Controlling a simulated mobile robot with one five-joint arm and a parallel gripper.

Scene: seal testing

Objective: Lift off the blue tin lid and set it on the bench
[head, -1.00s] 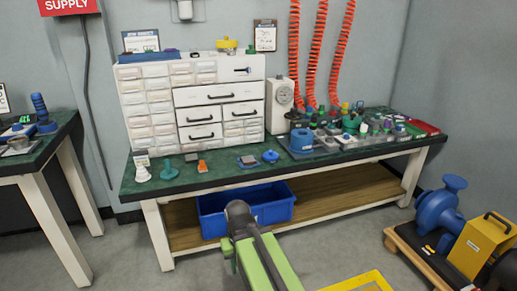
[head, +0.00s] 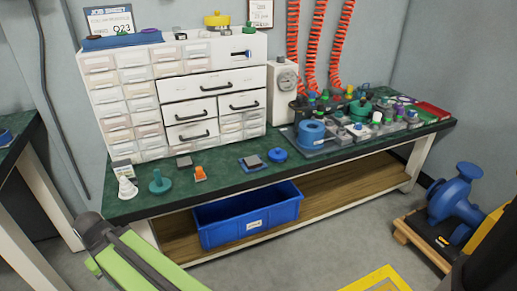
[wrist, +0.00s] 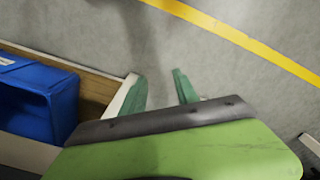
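A blue round tin-like cylinder (head: 311,133) stands on a grey plate on the right half of the green-topped bench (head: 225,180). Whether its top is a separate lid is too small to tell. A smaller flat blue round piece (head: 277,155) lies on the bench to its left. My gripper (wrist: 160,88) shows in the wrist view with its two green fingers apart, empty, over grey floor. In the head view my green arm is at the lower left, in front of the bench and away from both blue pieces. The fingers cannot be made out there.
A white drawer cabinet (head: 180,90) stands at the back of the bench. Small parts line the front edge, with a teal knob (head: 160,182) among them. A blue bin (head: 248,215) sits on the lower shelf. A blue pump (head: 455,195) stands on the floor at right.

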